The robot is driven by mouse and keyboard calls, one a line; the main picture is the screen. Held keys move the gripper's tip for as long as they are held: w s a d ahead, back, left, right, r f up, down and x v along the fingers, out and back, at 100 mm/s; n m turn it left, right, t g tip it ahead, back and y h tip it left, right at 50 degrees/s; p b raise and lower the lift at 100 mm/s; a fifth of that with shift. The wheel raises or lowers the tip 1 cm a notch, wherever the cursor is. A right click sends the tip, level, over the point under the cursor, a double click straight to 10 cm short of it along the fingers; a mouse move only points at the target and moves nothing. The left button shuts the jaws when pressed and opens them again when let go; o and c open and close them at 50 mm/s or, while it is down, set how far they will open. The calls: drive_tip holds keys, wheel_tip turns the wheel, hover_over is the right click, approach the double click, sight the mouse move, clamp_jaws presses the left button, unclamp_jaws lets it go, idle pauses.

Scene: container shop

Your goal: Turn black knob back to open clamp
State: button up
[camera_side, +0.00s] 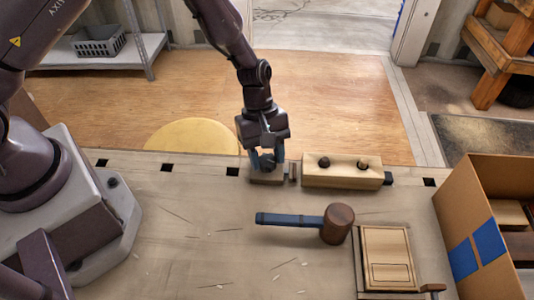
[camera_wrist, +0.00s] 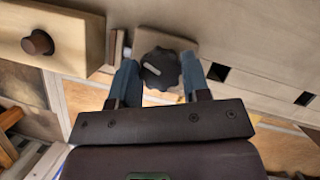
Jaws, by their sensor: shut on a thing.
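The black knob (camera_wrist: 160,70) is lobed, with a pale line on its face, and sits on a light wooden block of the clamp (camera_wrist: 176,41). In the wrist view my gripper (camera_wrist: 160,75) has one blue finger on each side of the knob, shut on it. In the side view my gripper (camera_side: 267,160) points down over the clamp block (camera_side: 268,181) at the bench's far edge, and its fingers mostly hide the knob. A narrow jaw piece (camera_side: 292,172) stands between that block and a wooden block with two dark pegs (camera_side: 342,173).
A mallet (camera_side: 338,223) with a blue handle lies on the bench in front of the clamp. A wooden panel (camera_side: 387,257) lies at the front right, beside an open cardboard box (camera_side: 481,205).

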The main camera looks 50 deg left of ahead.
drive_tip(key=shift+n+t, duration=0.6)
drive_tip(key=shift+n, duration=1)
drive_tip(key=o, duration=0.9)
drive_tip(key=shift+o, duration=0.2)
drive_tip(key=shift+r, duration=0.1)
drive_tip(key=v, duration=1.3)
drive_tip(key=shift+a, duration=0.2)
drive_tip(key=shift+s, duration=0.1)
